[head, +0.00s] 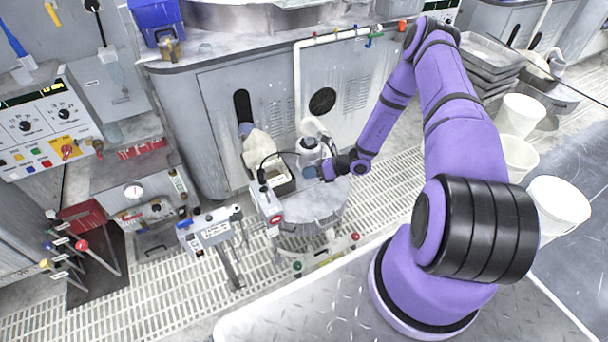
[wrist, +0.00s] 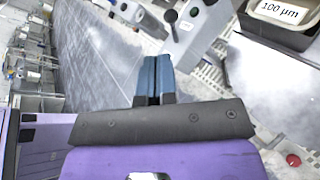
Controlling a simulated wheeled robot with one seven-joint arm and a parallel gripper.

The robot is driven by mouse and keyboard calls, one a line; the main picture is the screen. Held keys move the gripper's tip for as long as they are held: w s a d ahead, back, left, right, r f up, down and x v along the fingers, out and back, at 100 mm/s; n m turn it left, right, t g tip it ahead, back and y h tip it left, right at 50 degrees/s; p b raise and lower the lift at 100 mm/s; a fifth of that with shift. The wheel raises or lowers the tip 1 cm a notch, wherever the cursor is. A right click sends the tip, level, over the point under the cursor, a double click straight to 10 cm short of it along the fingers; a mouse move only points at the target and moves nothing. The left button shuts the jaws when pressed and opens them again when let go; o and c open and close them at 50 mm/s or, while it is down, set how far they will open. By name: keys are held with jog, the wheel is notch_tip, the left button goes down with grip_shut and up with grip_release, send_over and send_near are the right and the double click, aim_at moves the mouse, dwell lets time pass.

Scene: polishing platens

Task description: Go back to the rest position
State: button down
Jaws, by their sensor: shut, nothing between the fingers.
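My purple arm reaches out from the right of the head view and bends down to the middle. My gripper (head: 322,172) is at its end, over the far side of a small round metal table (head: 312,208). In the wrist view the two blue fingers of my gripper (wrist: 154,62) lie side by side, shut, with nothing between them. In the head view a pale bottle-like thing (head: 308,148) stands close behind the gripper; I cannot tell whether they touch.
A tray labelled 100 µm (wrist: 282,14) sits near the gripper. A grey device with a lever (head: 266,204) stands at the table's left edge. White buckets (head: 558,208) and stacked metal trays (head: 490,58) stand right. The grated floor (head: 400,195) has free room.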

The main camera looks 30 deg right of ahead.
dwell(0.4)
jog(key=s+a+r+n+g+h, duration=0.15)
jog(key=r+n, duration=0.45)
jog(key=r, duration=0.7)
jog(key=s+a+r+n+g+h, duration=0.1)
jog(key=s+a+r+n+g, duration=0.15)
jog(key=r+n, duration=0.65)
jog(key=s+a+r+n+g+h, duration=0.1)
jog(key=r+n+g+h, duration=0.15)
jog(key=r, duration=1.35)
jog(key=s+a+r+n+t+h, duration=0.15)
jog(key=s+r+n+h, duration=0.4)
jog(key=s+r, duration=0.75)
jog(key=s+r+n+t+h, duration=0.1)
jog(key=s+r+n, duration=0.2)
jog(key=s, duration=0.3)
jog(key=s+d+r+n+t, duration=0.1)
jog(key=s+r+n+t, duration=0.1)
jog(key=s+r+n, duration=0.2)
jog(key=s, duration=0.3)
jog(key=shift+s+d+r+h, duration=0.2)
jog(key=shift+r+h, duration=0.15)
